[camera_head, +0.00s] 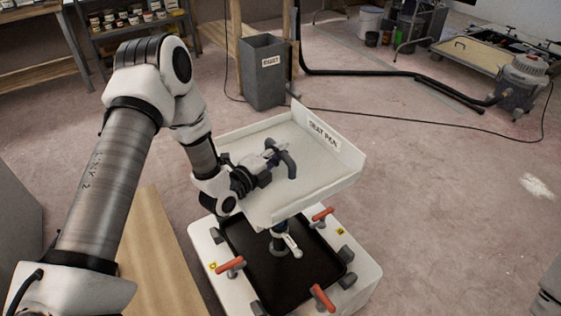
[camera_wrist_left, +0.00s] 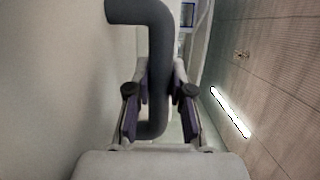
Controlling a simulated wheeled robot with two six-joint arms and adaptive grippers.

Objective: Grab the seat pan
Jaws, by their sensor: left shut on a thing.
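The seat pan (camera_head: 318,180) is a white shallow tray with raised edges and a "SEAT PAN" label on its far right wall. A dark curved handle (camera_head: 291,164) stands on its floor. My left gripper (camera_head: 277,160) is shut on this handle. In the left wrist view the handle (camera_wrist_left: 155,50) passes between the two fingers of the left gripper (camera_wrist_left: 160,105). The pan sits above a white fixture (camera_head: 207,250) with a black recessed top. I cannot tell whether the pan touches the post (camera_head: 283,240) under it. My right gripper is not in view.
Red-handled clamps (camera_head: 322,214) and grey blocks ring the fixture. A wooden board (camera_head: 160,250) lies to its left. A grey bin (camera_head: 264,75) stands behind the pan. A black hose and cable cross the floor at the back.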

